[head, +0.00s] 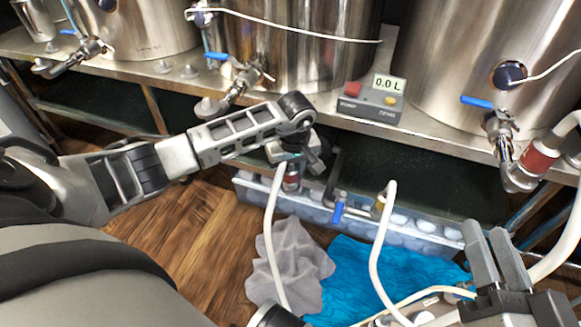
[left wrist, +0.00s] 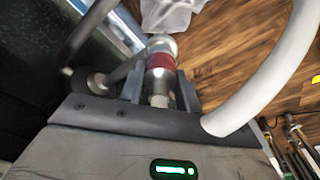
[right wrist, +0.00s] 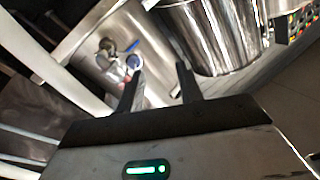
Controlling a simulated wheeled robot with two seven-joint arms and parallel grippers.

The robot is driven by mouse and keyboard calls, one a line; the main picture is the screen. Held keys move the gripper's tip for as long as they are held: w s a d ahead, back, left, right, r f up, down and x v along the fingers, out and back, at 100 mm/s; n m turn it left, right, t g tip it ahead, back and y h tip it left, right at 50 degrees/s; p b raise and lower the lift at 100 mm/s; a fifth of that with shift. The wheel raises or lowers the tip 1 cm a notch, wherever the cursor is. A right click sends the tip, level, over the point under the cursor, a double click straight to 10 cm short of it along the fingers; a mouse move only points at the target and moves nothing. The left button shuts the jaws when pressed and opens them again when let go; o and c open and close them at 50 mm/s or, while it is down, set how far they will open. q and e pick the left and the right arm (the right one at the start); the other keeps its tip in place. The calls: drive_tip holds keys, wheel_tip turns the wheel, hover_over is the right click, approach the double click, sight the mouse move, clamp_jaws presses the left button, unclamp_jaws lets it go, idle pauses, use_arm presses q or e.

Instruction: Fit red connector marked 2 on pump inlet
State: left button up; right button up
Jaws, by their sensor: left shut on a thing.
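My left gripper (head: 298,150) is shut on a metal connector with a red band (head: 291,180), held below the bench edge. The connector also shows between the fingers in the left wrist view (left wrist: 161,62); no number is readable on it. A white hose (head: 268,235) hangs beside that gripper. Right of the connector are a blue-handled valve (head: 338,212) and a brass-coloured fitting with a white hose (head: 380,202). I cannot tell which part is the pump inlet. My right gripper (head: 494,245) is open and empty at lower right; its spread fingers show in the right wrist view (right wrist: 158,78).
Steel kettles (head: 300,50) with blue-handled valves stand on the bench. A control box (head: 371,103) reads 0.0 L. A long grey tray (head: 255,184) lies below the bench. A grey cloth (head: 290,262) and a blue cloth (head: 355,275) lie on the wood floor. Another red-banded connector (head: 538,157) is at right.

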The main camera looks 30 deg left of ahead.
use_arm(q)
drive_tip(key=shift+f, duration=0.15)
drive_tip(key=o, duration=1.3)
drive_tip(key=shift+c, duration=0.2)
